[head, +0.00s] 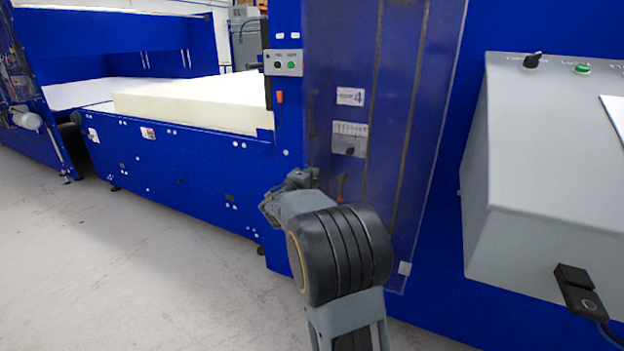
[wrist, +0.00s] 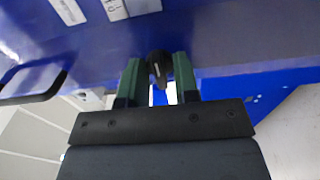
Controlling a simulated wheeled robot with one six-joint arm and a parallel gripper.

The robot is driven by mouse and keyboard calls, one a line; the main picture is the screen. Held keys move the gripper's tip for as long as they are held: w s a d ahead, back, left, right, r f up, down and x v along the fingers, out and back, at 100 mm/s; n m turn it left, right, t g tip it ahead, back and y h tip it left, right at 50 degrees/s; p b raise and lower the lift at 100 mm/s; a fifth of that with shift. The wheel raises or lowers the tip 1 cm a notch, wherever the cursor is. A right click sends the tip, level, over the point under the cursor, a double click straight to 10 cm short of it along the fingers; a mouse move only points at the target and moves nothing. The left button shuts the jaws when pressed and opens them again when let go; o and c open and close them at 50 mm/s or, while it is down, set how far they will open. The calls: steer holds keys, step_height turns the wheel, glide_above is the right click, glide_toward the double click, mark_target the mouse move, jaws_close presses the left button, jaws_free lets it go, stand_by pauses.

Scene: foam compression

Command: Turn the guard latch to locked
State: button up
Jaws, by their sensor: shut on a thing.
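The guard latch is a small black knob (wrist: 158,66) with a pale mark on it, near the edge of the blue see-through guard (wrist: 225,45). In the wrist view it sits between the two green fingertips of my gripper (wrist: 158,76), which is shut on it. In the head view my gripper (head: 301,178) is at the left edge of the tall guard (head: 410,60), below a dark handle (head: 312,115). There the gripper hides the latch. I cannot read whether the latch stands at locked.
A grey control box (head: 530,180) juts out on the right, with a black box (head: 580,290) on its lower edge. A cream foam block (head: 190,105) lies on the blue machine bed at left. The grey floor (head: 120,250) at front left is clear.

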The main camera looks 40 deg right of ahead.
steer(key=shift+n, duration=0.4)
steer(key=shift+r+n+p, duration=0.15)
steer(key=shift+n+p, duration=2.5)
steer(key=shift+n, duration=5.95)
steer(key=o, duration=0.6)
steer(key=p+v, duration=0.1)
steer(key=v, duration=1.2)
steer(key=shift+s+a+p, duration=0.15)
steer(key=shift+a+p, duration=0.15)
steer(key=shift+a, duration=0.05)
